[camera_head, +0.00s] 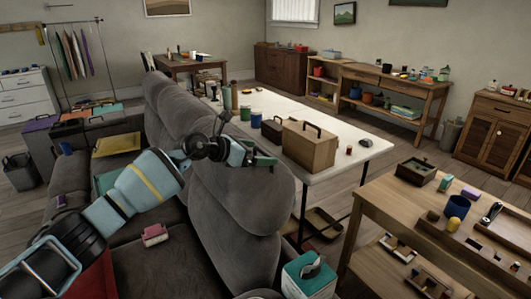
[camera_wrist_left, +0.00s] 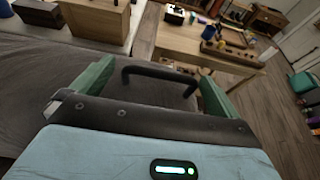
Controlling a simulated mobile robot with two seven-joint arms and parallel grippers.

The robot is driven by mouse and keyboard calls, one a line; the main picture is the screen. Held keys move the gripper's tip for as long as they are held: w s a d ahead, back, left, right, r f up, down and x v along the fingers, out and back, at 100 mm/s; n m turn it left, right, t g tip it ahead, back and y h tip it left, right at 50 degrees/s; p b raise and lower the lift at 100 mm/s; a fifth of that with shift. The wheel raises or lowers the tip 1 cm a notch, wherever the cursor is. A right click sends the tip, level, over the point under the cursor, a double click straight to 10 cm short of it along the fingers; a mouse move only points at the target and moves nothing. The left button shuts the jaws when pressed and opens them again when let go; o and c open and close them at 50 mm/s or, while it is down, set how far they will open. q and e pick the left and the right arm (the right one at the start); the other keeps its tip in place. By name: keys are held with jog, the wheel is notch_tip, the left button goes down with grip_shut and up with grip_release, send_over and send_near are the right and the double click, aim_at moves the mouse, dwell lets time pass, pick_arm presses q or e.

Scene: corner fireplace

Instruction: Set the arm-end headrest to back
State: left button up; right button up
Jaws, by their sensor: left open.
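The grey sofa (camera_head: 130,240) runs along the left, and its tall backrest has several padded sections. The nearest section, with its rounded headrest (camera_head: 232,188), stands upright at the near end. My left gripper (camera_head: 263,158) is at the top of this headrest, its green fingers apart. In the left wrist view, a dark bar-shaped handle (camera_wrist_left: 160,74) lies between the open fingers (camera_wrist_left: 157,72), in front of grey fabric. I cannot tell whether the fingers touch it.
Behind the backrest stands a white table (camera_head: 350,160) with a wooden box (camera_head: 308,150). A wooden workbench (camera_head: 385,200) with small items is at the right. A teal box (camera_head: 308,278) sits near the sofa's near end. A pink item (camera_head: 155,235) lies on the seat.

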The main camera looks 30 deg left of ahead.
pick_arm(q)
jog(key=shift+v, duration=1.75)
jog(key=shift+f, duration=0.1)
